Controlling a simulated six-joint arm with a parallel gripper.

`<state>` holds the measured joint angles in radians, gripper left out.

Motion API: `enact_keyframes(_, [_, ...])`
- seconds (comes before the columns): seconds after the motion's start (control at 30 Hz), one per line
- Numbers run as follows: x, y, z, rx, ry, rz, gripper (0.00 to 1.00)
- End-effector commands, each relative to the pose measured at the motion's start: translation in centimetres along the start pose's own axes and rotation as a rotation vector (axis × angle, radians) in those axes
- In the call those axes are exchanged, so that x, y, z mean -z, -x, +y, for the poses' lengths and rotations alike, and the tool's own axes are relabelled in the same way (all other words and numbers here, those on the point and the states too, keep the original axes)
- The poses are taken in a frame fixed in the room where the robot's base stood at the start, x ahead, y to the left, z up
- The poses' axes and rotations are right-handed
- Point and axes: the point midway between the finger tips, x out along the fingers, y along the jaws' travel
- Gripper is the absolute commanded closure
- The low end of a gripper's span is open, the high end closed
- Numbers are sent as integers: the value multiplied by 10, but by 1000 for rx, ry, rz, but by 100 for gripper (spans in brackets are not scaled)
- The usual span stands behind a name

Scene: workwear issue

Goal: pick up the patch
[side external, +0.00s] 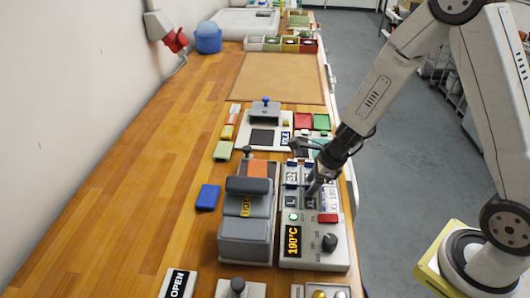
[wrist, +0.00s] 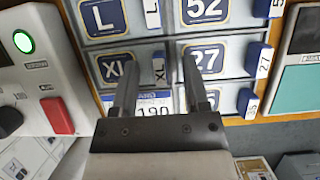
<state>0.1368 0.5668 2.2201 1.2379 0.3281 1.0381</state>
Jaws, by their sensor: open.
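Several small blue-and-white patches stand in a grey rack of compartments in the wrist view. An XL patch (wrist: 159,70) stands edge-up beside the blue XL label (wrist: 118,69). My gripper (wrist: 159,62) is open, with one finger on each side of this XL patch in the picture; whether they touch it I cannot tell. Other patches are an L patch (wrist: 152,14) and a 27 patch (wrist: 264,62). In the side view my gripper (side external: 312,188) points down at the rack (side external: 291,180), hiding part of it. The task names no particular patch.
A heat press (side external: 247,225) stands left of a control box (side external: 310,258) reading 190°C. The box's red button (wrist: 57,116) and green light (wrist: 23,41) are left of the rack in the wrist view. A blue block (side external: 208,197) lies on the table; the table's left is clear.

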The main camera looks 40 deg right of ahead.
Motion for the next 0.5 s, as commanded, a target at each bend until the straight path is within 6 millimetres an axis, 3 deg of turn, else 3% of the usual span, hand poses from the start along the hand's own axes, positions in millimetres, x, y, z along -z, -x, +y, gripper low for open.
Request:
enact_keyframes(0.4, [0,0,0,1,1,0,41])
enact_keyframes(0.47, [0,0,0,0,1,0,57])
enact_keyframes(0.5, [0,0,0,1,1,0,70])
